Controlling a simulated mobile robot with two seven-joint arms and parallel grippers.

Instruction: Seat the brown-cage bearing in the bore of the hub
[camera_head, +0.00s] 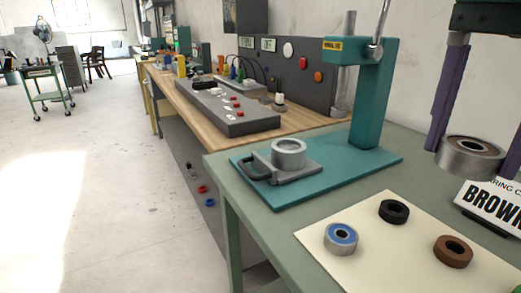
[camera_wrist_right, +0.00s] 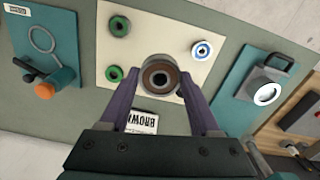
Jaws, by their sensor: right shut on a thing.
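My right gripper (camera_head: 462,140), with purple fingers, is shut on a steel bearing with a brown cage (camera_head: 470,157). It holds the bearing in the air above the right side of the table. In the right wrist view the held bearing (camera_wrist_right: 159,76) sits between the two fingertips, its brown ring facing the camera. The silver hub (camera_head: 289,151) stands upright in a grey handled fixture on the teal press base, with its round bore open at the top. The hub (camera_wrist_right: 267,94) is at the right in the wrist view, apart from the gripper. My left gripper is not in view.
A cream mat (camera_head: 385,265) holds a blue-cage bearing (camera_head: 341,238), a black ring (camera_head: 394,211) and a brown ring (camera_head: 453,251). Green-cage pieces (camera_wrist_right: 119,26) show in the wrist view. The teal press column (camera_head: 370,95) rises behind the hub. A "BROWN" sign (camera_head: 490,204) stands below the gripper.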

